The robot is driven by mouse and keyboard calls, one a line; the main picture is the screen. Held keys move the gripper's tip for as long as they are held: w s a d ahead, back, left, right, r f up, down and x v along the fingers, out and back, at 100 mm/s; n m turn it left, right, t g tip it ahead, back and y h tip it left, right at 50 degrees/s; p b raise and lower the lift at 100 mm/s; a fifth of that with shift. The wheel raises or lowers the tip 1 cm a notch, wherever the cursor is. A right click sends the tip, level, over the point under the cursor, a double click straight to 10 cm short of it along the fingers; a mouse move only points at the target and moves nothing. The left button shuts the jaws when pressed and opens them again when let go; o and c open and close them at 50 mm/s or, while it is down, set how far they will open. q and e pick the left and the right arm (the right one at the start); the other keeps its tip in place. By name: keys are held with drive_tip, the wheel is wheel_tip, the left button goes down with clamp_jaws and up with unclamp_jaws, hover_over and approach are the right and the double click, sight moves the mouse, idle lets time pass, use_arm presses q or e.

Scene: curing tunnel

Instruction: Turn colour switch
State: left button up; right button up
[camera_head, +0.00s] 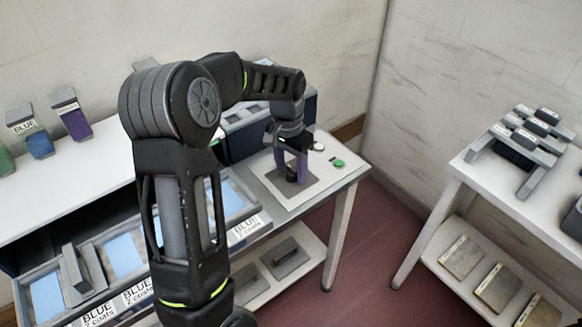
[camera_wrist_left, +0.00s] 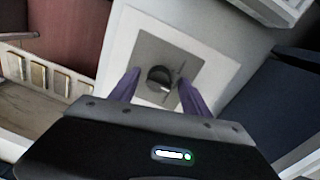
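The colour switch (camera_head: 291,178) is a dark round knob on a grey plate at the right end of the long bench. In the left wrist view the knob (camera_wrist_left: 160,79) sits on a dark grey square within a pale panel. My left gripper (camera_head: 292,170) points down over it with its purple fingers on either side of the knob. In the wrist view the gripper (camera_wrist_left: 158,76) shows gaps between both fingers and the knob, so it is open and not clamped. Whether the fingertips reach knob height I cannot tell. My right gripper is not in view.
A green button (camera_head: 338,163) and a white button (camera_head: 318,146) lie beside the switch plate. A dark blue housing (camera_head: 240,138) stands just behind. A long tray with light-blue panels and "BLUE 2 coats" labels (camera_head: 138,292) runs left. A white table (camera_head: 490,180) with grey racks stands right.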

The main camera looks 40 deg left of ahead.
sight(290, 168)
use_arm(q)
drive_tip(key=shift+a+r+b, duration=0.15)
drive_tip(key=shift+r+b, duration=0.25)
drive_tip(key=shift+r, duration=3.5)
drive_tip(key=shift+f, duration=0.1)
